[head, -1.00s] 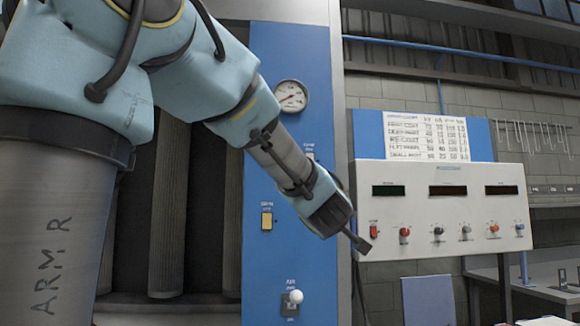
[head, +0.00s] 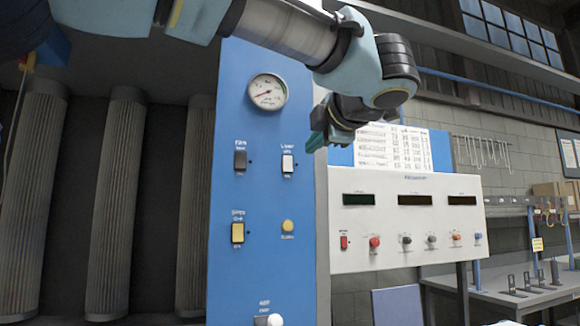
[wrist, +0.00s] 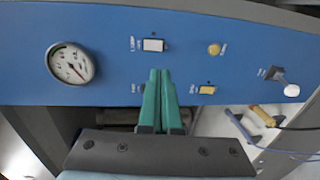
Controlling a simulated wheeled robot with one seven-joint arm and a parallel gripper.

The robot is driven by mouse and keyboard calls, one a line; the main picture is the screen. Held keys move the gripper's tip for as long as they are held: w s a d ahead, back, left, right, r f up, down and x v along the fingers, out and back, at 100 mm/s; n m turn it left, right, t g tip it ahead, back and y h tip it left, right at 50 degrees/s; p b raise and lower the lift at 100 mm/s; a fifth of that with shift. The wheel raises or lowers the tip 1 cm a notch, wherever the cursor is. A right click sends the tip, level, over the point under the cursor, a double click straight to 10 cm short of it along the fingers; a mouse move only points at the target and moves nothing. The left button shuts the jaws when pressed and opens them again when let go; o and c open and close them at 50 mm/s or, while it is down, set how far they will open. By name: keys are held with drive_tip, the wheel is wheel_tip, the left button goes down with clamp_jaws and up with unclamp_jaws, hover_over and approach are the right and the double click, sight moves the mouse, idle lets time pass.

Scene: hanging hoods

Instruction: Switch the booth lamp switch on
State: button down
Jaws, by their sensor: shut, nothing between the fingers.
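The blue panel (head: 265,195) carries a black rocker switch (head: 240,160), a white rocker switch (head: 287,163) and a yellow rocker switch (head: 238,232). My gripper (head: 317,137) is shut and empty, up and right of the white switch in the head view. In the wrist view its green fingers (wrist: 160,98) point at the panel. The white switch (wrist: 153,45) lies just beyond their tips, and the yellow one (wrist: 207,89) is to their right. The fingers hide most of the black switch.
A pressure gauge (head: 267,92) sits at the panel's top. A yellow round button (head: 288,226) and a white-knobbed lever (head: 274,320) are lower down. A white control box (head: 405,222) stands right of the panel. Tall pleated filters (head: 115,190) stand left. Space before the panel's switches is clear.

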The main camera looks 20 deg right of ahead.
drive_tip(key=shift+w, duration=0.15)
drive_tip(key=p, duration=0.4)
approach(288, 171)
drive_tip(key=w, duration=0.5)
drive_tip(key=shift+w+d, duration=0.2)
drive_tip(key=shift+d, duration=0.2)
drive_tip(key=shift+w+f+p, duration=0.2)
drive_tip(key=shift+w+p, duration=0.15)
drive_tip(key=shift+w, duration=0.3)
drive_tip(key=shift+w+d+f, duration=0.1)
drive_tip(key=shift+w, duration=0.1)
drive_tip(key=shift+s+f, duration=0.1)
